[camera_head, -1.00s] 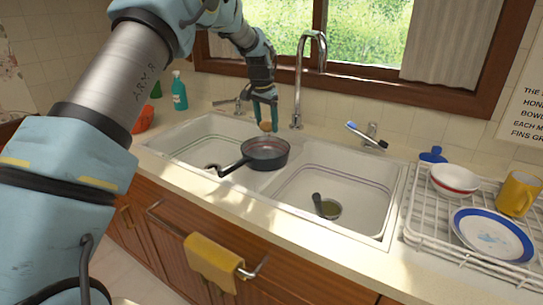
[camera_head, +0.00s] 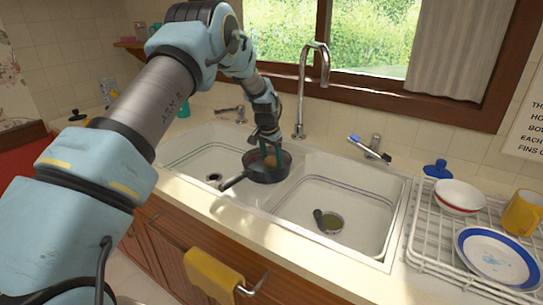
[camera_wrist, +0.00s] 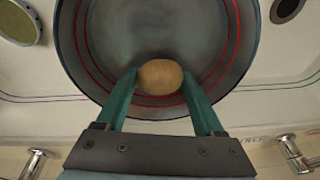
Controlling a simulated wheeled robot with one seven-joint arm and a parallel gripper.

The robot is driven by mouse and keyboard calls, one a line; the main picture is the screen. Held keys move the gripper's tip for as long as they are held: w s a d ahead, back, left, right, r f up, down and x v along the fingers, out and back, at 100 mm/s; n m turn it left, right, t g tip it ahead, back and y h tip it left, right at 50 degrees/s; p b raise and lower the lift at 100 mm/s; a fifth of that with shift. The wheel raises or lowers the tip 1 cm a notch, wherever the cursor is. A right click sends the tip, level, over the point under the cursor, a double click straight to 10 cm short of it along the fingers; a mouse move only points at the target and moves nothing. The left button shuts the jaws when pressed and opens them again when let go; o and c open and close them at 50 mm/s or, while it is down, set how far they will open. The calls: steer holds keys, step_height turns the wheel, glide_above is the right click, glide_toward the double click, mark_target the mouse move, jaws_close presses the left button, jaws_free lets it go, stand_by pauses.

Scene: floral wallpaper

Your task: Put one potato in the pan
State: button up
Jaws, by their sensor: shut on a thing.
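A dark pan (camera_head: 258,175) sits on the divider between the two sink basins, its handle pointing to the lower left. My gripper (camera_head: 270,158) is at the pan's far side, with its fingers low over the opening. It is shut on a brown potato (camera_wrist: 160,77), which lies between the two green fingertips in the wrist view. The wrist view shows the pan (camera_wrist: 150,30) beneath, with red rings inside its wall. The potato overlaps the pan's near inner wall in that view. I cannot tell whether it touches the pan.
The right basin (camera_head: 345,205) holds a small round item with a dark handle (camera_head: 319,216). A tall faucet (camera_head: 301,100) rises behind the divider. A dish rack (camera_head: 430,240) with a bowl, plate and yellow mug stands at right. A yellow towel (camera_head: 210,275) hangs in front.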

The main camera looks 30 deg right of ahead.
steer(key=o, duration=1.4)
steer(key=b+v, duration=0.3)
steer(key=v, duration=0.9)
steer(key=shift+b, duration=0.35)
